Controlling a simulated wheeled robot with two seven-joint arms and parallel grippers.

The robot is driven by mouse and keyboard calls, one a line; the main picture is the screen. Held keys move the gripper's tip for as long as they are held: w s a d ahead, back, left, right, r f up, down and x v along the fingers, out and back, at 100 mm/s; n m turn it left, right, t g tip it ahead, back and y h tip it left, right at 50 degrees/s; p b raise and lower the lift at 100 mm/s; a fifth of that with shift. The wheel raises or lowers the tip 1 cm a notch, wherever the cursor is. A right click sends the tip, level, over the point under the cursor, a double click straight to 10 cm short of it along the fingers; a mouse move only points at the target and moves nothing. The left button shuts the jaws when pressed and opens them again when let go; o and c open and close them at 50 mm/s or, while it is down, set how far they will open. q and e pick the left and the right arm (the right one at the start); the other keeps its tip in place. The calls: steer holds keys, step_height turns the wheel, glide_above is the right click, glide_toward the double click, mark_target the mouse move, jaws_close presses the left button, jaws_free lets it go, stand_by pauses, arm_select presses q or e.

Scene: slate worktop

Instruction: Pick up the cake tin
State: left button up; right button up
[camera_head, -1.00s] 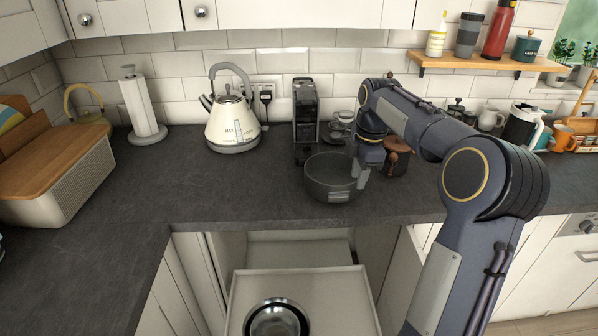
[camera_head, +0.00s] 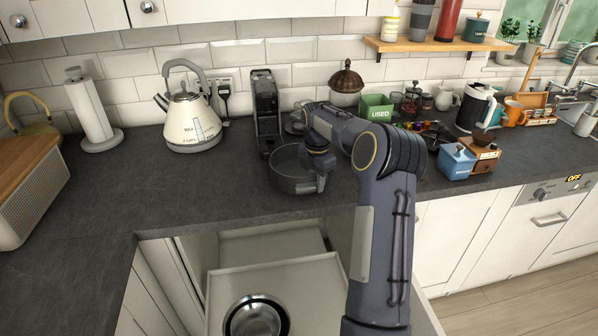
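The dark grey round tin (camera_head: 289,183), which I take to be the cake tin, stands upright on the slate worktop near its front edge. Its open top faces up. My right gripper (camera_head: 321,184) points down at the tin's right rim, very close to or touching it. The fingertips are small and partly merged with the rim, so I cannot tell whether they are closed on it. My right arm hides part of the worktop behind the tin. My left gripper is not in view.
A black coffee machine (camera_head: 266,112) stands behind the tin, a cream kettle (camera_head: 192,122) to its left. A blue box (camera_head: 456,161) and a green box (camera_head: 377,107) are to the right. Below, an open drawer (camera_head: 225,285) holds a shiny metal bowl (camera_head: 256,318). The worktop left of the tin is clear.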

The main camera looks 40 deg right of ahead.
jaws_close()
steer(key=shift+r, duration=0.15)
stand_by(0.4)
